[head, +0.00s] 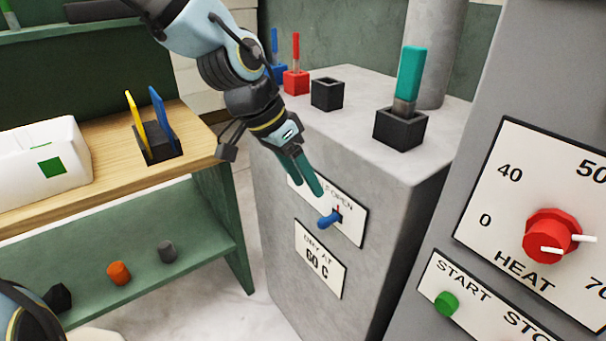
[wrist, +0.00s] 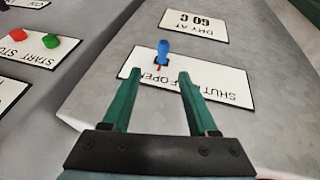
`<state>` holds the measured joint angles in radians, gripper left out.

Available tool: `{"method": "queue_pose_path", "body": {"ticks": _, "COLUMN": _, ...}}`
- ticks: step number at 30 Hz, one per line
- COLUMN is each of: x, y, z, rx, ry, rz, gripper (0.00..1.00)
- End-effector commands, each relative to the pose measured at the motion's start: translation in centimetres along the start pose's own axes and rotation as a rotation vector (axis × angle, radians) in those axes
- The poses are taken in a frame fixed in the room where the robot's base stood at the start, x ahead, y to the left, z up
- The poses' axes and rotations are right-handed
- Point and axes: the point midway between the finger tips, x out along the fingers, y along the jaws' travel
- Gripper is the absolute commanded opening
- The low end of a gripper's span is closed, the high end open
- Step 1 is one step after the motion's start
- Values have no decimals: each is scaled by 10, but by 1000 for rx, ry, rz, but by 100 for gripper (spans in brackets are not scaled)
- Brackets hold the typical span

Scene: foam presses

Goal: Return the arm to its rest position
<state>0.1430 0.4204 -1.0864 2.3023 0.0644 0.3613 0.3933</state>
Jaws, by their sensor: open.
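My arm reaches down from the top of the head view. My gripper (head: 309,190) has two green fingers and is in front of the grey cabinet's face, just above a blue lever (head: 328,219). The lever sits on a white SHUT/OPEN plate (head: 352,228). In the wrist view my gripper (wrist: 159,78) is open, with nothing between its fingers. The blue lever (wrist: 163,48) is beyond the fingertips, and I see a gap to it. Which mark the lever points at is hard to tell.
The cabinet top (head: 350,133) carries black, red and blue sockets and a teal-handled tool (head: 409,80). A grey panel with a red HEAT knob (head: 552,235) stands at right. A wooden bench (head: 110,190) at left holds a white box (head: 40,165) and a black holder (head: 158,148).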

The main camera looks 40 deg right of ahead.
Motion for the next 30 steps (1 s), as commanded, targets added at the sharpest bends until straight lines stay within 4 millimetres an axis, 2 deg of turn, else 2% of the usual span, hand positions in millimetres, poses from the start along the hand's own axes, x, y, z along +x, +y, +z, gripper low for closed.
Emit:
{"method": "queue_pose_path", "body": {"ticks": 17, "x": -1, "y": 0, "z": 0, "rx": 0, "ry": 0, "rz": 0, "gripper": 60}}
{"method": "queue_pose_path", "body": {"ticks": 20, "x": -2, "y": -9, "z": 8, "rx": -29, "ry": -11, "rz": -16, "gripper": 60}}
{"method": "queue_pose_path", "body": {"ticks": 23, "x": -6, "y": -36, "z": 32, "rx": -125, "ry": -42, "rz": -66, "gripper": 60}}
{"method": "queue_pose_path", "body": {"ticks": 25, "x": -15, "y": -64, "z": 61, "rx": -237, "ry": -73, "rz": -123, "gripper": 60}}
{"method": "queue_pose_path", "body": {"ticks": 29, "x": -44, "y": -116, "z": 133, "rx": -516, "ry": -121, "rz": -249, "gripper": 60}}
{"method": "queue_pose_path", "body": {"ticks": 30, "x": -56, "y": -129, "z": 157, "rx": -610, "ry": -129, "rz": -288, "gripper": 60}}
